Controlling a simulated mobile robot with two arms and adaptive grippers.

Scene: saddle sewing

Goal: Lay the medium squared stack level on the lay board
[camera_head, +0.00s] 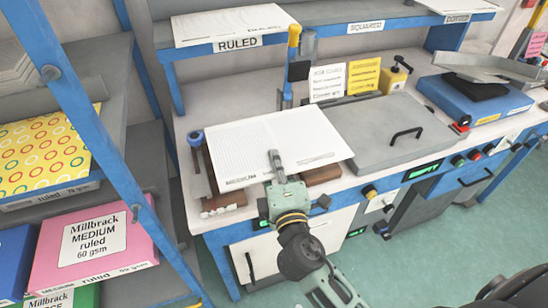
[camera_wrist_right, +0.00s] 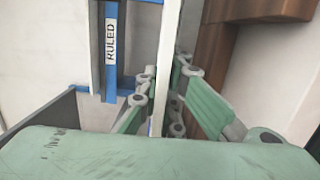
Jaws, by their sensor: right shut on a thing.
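The stack (camera_head: 290,138) is a wide white block of sheets with small print along its front edge. My right gripper (camera_head: 277,168) is shut on the middle of its front edge. In the right wrist view the stack (camera_wrist_right: 167,70) shows edge-on as a pale strip between the fingers of the right gripper (camera_wrist_right: 160,100). The stack looks roughly flat and covers most of what is below it. Brown wooden parts, probably of the lay board (camera_head: 322,176), show at its left and front right. I cannot tell whether the stack touches them. My left gripper is out of view.
A grey plate with a black handle (camera_head: 378,133) lies close to the right of the stack. The shelf above holds white sheets (camera_head: 230,23) over a RULED label. A blue device with a metal tray (camera_head: 490,68) stands farther right. A rack with a pink box (camera_head: 90,243) is at left.

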